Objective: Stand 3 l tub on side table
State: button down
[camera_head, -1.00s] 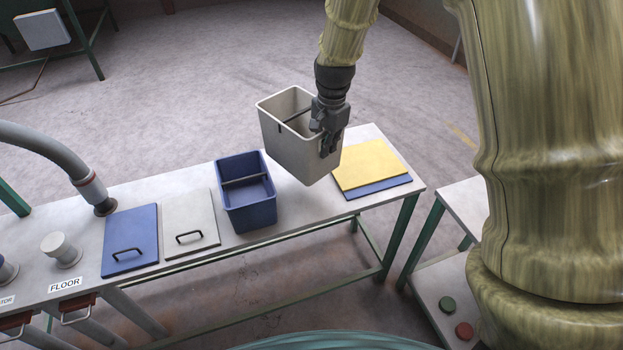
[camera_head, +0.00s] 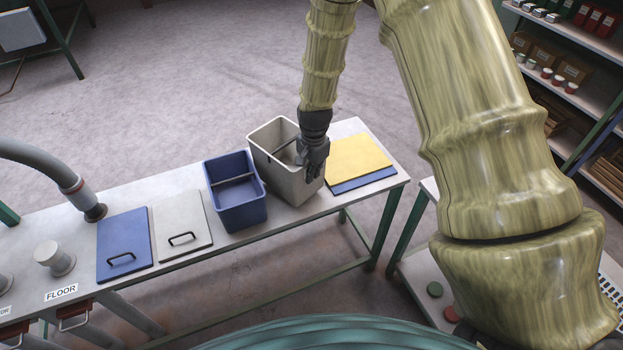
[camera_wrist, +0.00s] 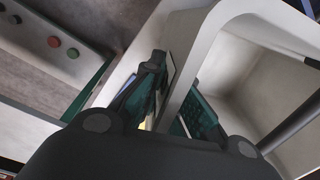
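A pale grey-white tub (camera_head: 299,183) stands upright, seemingly on the long table, between the blue tub and the yellow and blue sheets. No label shows which is the 3 l tub. My gripper (camera_head: 307,172) is at its near right wall. In the wrist view, my gripper (camera_wrist: 172,88) has one finger inside the tub and one outside. The tub's rim (camera_wrist: 205,50) runs between them, with a narrow gap beside the outer finger. The fingers look slightly open. The long table (camera_head: 290,222) has a grey top and green legs.
The blue tub (camera_head: 238,214) stands close on the left. The yellow sheet (camera_head: 358,160) lies over a blue one on the right. Blue and white lids (camera_head: 180,222) and a grey hose (camera_head: 45,160) are further left. A lower bench (camera_head: 415,270) with red and green buttons stands at right.

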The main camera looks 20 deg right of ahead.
aim_at(311, 189)
jog(key=shift+w+f+p, duration=0.1)
jog(key=shift+f+p, duration=0.5)
jog(key=shift+f, duration=1.35)
jog(key=c, duration=1.6)
grip_release()
jog(key=shift+c, duration=0.2)
notch_tip(311, 189, up, 12)
jog(key=b, duration=0.4)
jog(key=shift+s+d+b, duration=0.15)
jog(key=shift+s+b, duration=0.15)
jog(key=shift+b, duration=0.05)
